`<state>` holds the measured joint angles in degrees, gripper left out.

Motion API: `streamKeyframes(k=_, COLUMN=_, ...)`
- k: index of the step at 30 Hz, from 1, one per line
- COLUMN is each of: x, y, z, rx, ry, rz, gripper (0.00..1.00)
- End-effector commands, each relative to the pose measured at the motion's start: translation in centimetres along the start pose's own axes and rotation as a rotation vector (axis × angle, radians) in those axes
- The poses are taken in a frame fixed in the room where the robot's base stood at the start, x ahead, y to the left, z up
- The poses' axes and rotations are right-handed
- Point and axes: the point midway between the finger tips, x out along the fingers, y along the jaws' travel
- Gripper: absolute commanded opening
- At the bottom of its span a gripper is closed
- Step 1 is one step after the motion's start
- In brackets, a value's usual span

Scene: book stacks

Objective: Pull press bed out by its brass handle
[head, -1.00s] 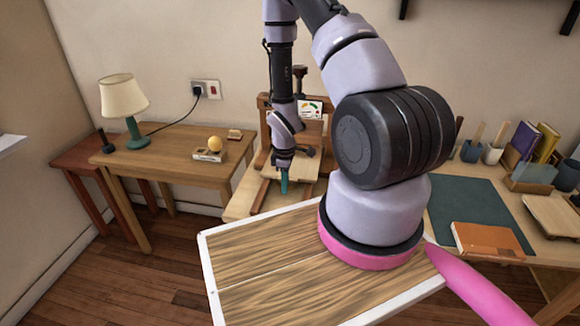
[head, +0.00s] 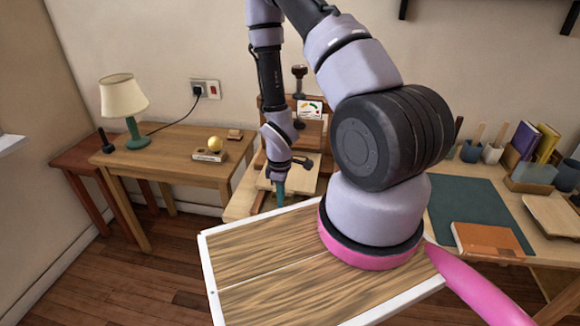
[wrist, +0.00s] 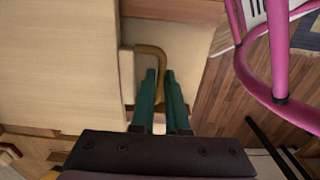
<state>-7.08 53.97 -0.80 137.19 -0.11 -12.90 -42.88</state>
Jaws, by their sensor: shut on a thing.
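The wooden press (head: 308,135) stands on a low table near the back wall. Its pale flat bed (head: 303,182) faces me, partly hidden behind my arm. In the wrist view the bed (wrist: 62,65) fills the left side, and the bent brass handle (wrist: 153,50) stands at its edge. My gripper (wrist: 161,76) has its teal fingers closed around the handle, one on each side of its end. In the head view my gripper (head: 280,186) points down at the bed's front; the handle is hidden there.
On the right, a desk holds a dark green mat (head: 478,215), an orange book (head: 488,239) and cups. Pink chair-like tubing (wrist: 262,85) shows right in the wrist view.

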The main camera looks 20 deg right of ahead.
Motion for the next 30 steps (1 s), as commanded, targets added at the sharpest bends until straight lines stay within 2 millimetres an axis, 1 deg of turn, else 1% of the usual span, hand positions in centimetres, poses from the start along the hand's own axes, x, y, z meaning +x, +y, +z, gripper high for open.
streamKeyframes(k=3, x=0.0, y=-0.9, z=-0.1, rx=-0.002, ry=0.000, rz=-0.001, gripper=0.00)
streamKeyframes(k=11, x=0.0, y=-1.6, z=-0.1, rx=-0.001, ry=0.001, rz=0.000, gripper=0.00)
streamKeyframes(k=30, x=0.0, y=-6.5, z=-0.1, rx=-0.003, ry=0.002, rz=0.000, gripper=0.00)
